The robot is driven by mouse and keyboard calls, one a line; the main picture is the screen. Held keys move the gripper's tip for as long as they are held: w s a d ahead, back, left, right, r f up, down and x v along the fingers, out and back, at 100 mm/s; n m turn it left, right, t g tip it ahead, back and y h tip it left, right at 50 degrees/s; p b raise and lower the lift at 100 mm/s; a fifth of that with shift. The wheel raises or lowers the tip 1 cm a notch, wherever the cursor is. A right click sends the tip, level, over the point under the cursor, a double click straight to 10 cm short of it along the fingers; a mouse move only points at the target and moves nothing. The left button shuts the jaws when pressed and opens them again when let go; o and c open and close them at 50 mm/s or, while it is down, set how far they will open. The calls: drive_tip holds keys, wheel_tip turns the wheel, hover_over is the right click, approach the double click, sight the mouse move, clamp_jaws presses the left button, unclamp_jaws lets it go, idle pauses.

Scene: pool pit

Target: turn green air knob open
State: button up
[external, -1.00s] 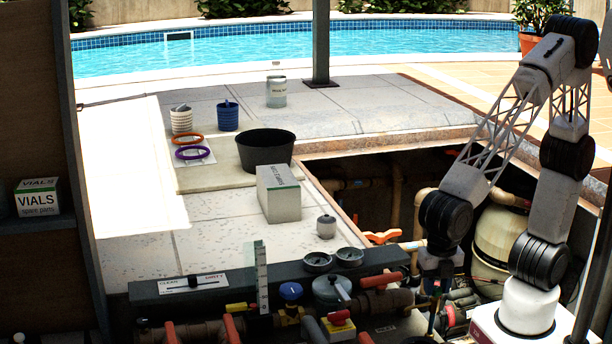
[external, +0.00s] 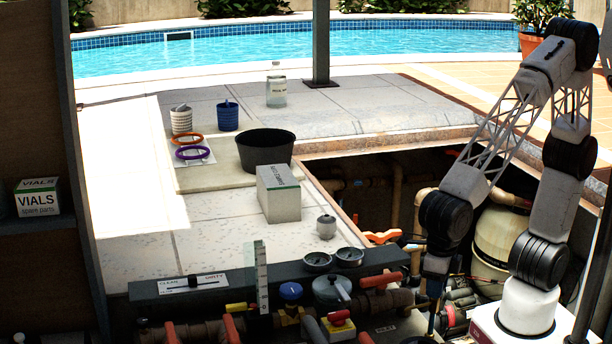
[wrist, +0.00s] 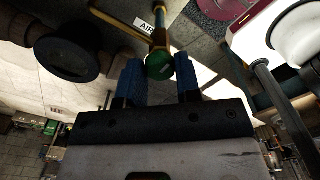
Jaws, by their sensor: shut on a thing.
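The green air knob (wrist: 159,66) shows in the wrist view at the top middle, on a brass-coloured stem beside a white label (wrist: 145,25) that reads AIR. My gripper (wrist: 160,73) has one blue fingertip on each side of the knob and is shut on it. In the external view my gripper is low at the right, inside the pit. Its fingers and the green knob cannot be made out clearly there.
Pipes with red-handled valves (external: 380,281) and a blue knob (external: 291,291) run along the front, left of my arm. A pale tank (external: 492,240) stands behind it. A dark round fitting (wrist: 68,57) is left of my fingers in the wrist view.

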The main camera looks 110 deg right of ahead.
drive_tip(key=n, duration=0.4)
drive_tip(key=shift+n, duration=0.4)
drive_tip(key=o, duration=0.9)
drive_tip(key=shift+r, duration=0.1)
drive_tip(key=shift+r, duration=3.8)
